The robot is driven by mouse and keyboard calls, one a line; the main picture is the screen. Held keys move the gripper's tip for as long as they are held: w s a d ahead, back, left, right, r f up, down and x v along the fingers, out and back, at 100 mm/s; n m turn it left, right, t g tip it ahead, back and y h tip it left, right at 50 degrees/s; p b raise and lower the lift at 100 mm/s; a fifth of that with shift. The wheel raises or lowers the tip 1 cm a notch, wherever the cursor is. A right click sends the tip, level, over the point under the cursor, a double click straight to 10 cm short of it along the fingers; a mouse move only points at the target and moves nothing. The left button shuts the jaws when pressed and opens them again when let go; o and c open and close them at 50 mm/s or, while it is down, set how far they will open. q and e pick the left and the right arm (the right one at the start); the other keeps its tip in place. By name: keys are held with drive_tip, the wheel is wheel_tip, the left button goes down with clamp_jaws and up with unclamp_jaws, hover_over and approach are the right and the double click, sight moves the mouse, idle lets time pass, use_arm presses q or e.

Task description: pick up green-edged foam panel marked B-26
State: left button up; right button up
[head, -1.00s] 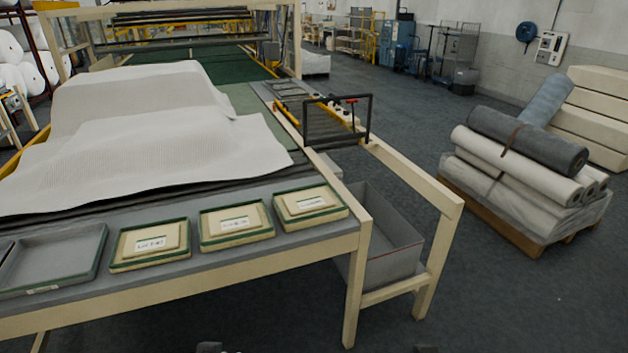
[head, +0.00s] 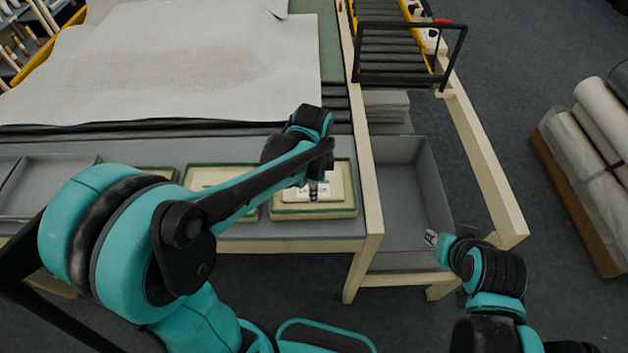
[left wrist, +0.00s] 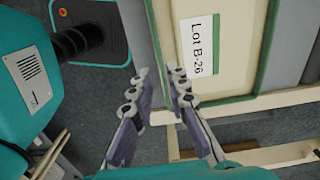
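The green-edged foam panel marked B-26 (head: 343,186) lies flat at the right end of the table's front row. Its label reads "Lot B-26" in the left wrist view (left wrist: 201,47). My left gripper (head: 313,190) is above this panel and hides part of its label in the head view. In the left wrist view the left gripper's fingers (left wrist: 159,82) are apart with a clear gap, close to one edge of the panel; I cannot tell if they touch it. My right gripper (head: 432,238) is over the grey bin, away from the panel; its fingers are too small to read.
Another green-edged panel (head: 208,177) lies to the left, partly behind my arm. A grey tray (head: 45,185) is at the far left. White wadding (head: 180,65) covers the table behind. A grey bin (head: 432,180) sits right of the table, below a cream rail (head: 480,160).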

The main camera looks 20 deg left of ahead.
sight(314, 209)
use_arm(q)
drive_tip(key=shift+s+f, duration=0.1)
drive_tip(key=shift+f, duration=0.25)
wheel_tip(314, 209, down, 7)
drive_tip(key=shift+d+f+b, duration=0.1)
drive_tip(key=shift+f+b, duration=0.05)
drive_tip(key=shift+b, duration=1)
drive_tip(key=shift+c, duration=0.4)
clamp_jaws()
